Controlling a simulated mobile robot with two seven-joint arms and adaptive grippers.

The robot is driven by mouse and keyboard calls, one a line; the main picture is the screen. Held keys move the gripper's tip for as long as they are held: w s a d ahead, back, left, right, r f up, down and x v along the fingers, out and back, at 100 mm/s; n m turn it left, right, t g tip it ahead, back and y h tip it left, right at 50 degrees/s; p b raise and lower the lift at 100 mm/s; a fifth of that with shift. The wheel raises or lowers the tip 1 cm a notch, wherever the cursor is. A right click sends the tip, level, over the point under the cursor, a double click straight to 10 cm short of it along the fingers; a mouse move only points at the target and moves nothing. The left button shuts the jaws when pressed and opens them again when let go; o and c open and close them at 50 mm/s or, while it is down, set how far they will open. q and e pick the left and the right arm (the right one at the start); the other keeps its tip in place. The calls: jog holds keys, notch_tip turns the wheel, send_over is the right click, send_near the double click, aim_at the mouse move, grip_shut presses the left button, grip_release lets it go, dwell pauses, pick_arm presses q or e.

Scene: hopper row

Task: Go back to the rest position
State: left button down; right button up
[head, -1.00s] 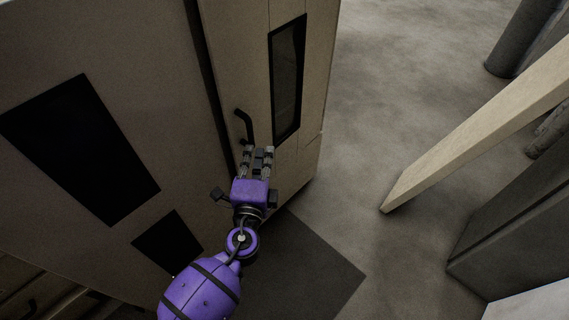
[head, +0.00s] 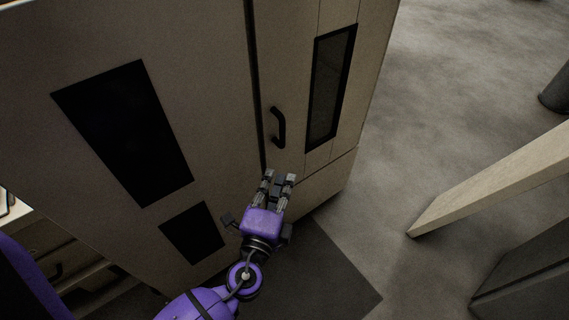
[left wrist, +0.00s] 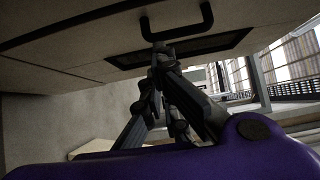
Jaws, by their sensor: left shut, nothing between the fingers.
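My left gripper (head: 279,180) is in the head view, in front of the beige cabinet and just below its black door handle (head: 278,126). It is shut and empty, and apart from the handle in that view. The left wrist view shows the gripper's fingers (left wrist: 160,62) near the handle (left wrist: 178,24), which runs across the top of the picture. My right gripper is in neither view.
The beige cabinet (head: 215,80) has dark panels and a narrow dark window (head: 331,85). A pale board (head: 490,185) slants in from the right, above a dark grey block (head: 530,265). Concrete floor (head: 430,100) lies open between cabinet and board. A dark mat (head: 320,275) lies below.

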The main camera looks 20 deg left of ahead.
pick_arm(q)
jog(key=shift+s+d, duration=0.1)
jog(key=shift+s, duration=1.65)
jog(key=s+a+f+n+g, duration=0.2)
jog(key=s+f+n+g, duration=0.4)
jog(key=s+f+n, duration=0.45)
jog(key=s+a+f+n+g+h, duration=0.1)
jog(key=s+a+f+n+g, duration=0.2)
jog(key=s, duration=0.7)
jog(key=s+f+n+g, duration=0.25)
jog(key=s+f, duration=0.35)
jog(key=s, duration=0.5)
jog(key=w+r+n+t+p, duration=0.1)
jog(key=w+r+p, duration=0.3)
jog(key=r+p, duration=1.2)
jog(key=shift+r+t+p, duration=0.2)
jog(key=shift+t+p, duration=0.15)
jog(key=shift+t, duration=0.2)
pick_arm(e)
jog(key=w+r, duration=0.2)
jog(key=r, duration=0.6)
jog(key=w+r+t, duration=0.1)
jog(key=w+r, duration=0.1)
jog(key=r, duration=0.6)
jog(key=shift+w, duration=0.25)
